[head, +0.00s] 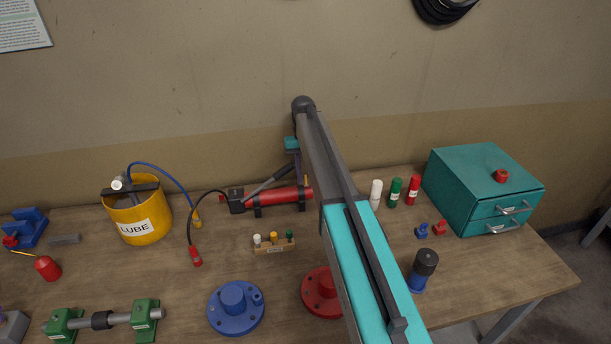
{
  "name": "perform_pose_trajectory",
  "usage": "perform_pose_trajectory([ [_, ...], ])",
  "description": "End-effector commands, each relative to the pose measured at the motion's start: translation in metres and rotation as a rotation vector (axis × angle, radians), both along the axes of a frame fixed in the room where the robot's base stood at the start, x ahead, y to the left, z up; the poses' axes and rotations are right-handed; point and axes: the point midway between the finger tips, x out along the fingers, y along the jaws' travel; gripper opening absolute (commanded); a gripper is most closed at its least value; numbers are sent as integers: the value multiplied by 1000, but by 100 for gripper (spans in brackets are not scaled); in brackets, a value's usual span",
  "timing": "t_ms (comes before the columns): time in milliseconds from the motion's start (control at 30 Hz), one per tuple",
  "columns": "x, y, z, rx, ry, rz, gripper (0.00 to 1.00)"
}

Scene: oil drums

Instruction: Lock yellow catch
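No part is plainly readable as a yellow catch. A small wooden block (275,247) at mid-table bears a white, a yellow and a green peg; the yellow peg (273,237) stands in the middle. It is too small to tell whether any of them is turned or locked. My arm reaches from the bottom right up toward the wall, and its wrist hangs down behind the arm link, above the red pump cylinder (278,198). My gripper's fingers are hidden behind the arm, so their opening and contact do not show.
A yellow LUBE bucket (142,225) with a blue hose stands left. A blue flange (236,308) and a partly covered red flange (318,290) lie in front. White, green and red bottles (396,190) and a teal drawer cabinet (470,175) stand right. The wall is close behind.

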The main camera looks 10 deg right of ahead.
Motion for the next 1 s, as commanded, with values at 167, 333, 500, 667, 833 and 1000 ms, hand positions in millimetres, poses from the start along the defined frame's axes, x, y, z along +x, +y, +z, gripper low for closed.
perform_pose_trajectory([
  [167, -2, 0, 0, 0, -19, 0, 25],
  [333, -5, 0, 1, 0, -58, 0, 25],
  [500, -7, 0, 2, 0, -109, -1, 25],
  [667, -10, 0, 3, 0, -154, -1, 25],
  [833, -6, -1, 20, 0, -166, -1, 25],
  [1000, -6, -1, 42, 0, -166, -1, 25],
])
